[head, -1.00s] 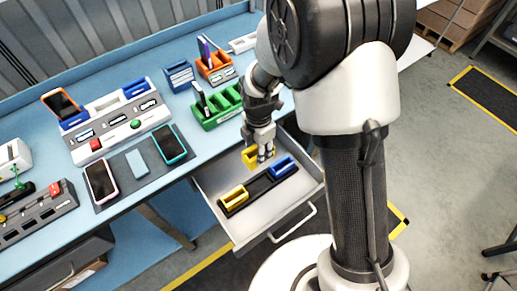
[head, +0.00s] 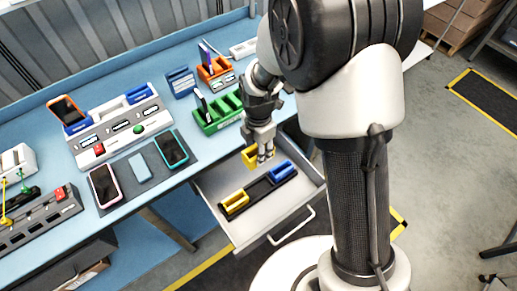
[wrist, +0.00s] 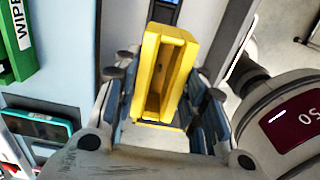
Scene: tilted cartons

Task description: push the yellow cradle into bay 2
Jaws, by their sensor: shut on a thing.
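My gripper (head: 264,161) is shut on a yellow cradle (wrist: 165,75), which sits between the fingers in the wrist view. In the head view this cradle (head: 249,156) shows at the back of the open drawer; whether it touches the drawer floor I cannot tell. A second yellow cradle (head: 234,201) is in the left end of a black rack (head: 258,190) in the drawer, with a blue cradle (head: 283,172) at its right end. On the bench, a white dock (head: 121,127) has blue cradles at both ends and a pale middle place. Bay numbers are not readable.
The open drawer (head: 222,216) juts out from the blue bench. A green rack (head: 217,113) stands just behind my gripper. An orange holder (head: 216,70) and a blue holder (head: 181,82) stand farther back.

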